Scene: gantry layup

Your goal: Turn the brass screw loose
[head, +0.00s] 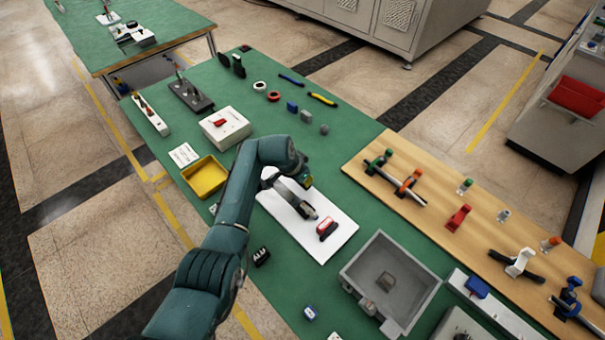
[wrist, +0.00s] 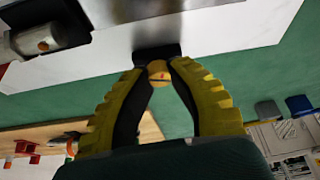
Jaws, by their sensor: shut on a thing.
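The brass screw (wrist: 158,70) shows in the wrist view as a small round brass head with a red mark. My gripper (wrist: 158,74) has its two yellow-and-black fingers closed in on it, with the tips at its sides. Behind the screw is a dark metal part (wrist: 155,51) of a grey metal fixture. In the head view the grey fixture (head: 297,198) lies on a white board (head: 329,250), and my gripper (head: 306,181) is at its far right side. The screw cannot be made out in the head view. How far it is turned cannot be told.
A red-and-dark object (head: 326,229) lies on the white board near the fixture. A grey bin (head: 353,268) stands to the right, and a yellow tray (head: 205,177) to the left. A wooden board (head: 440,222) with clamps is at the right. Green mat is clear behind the gripper.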

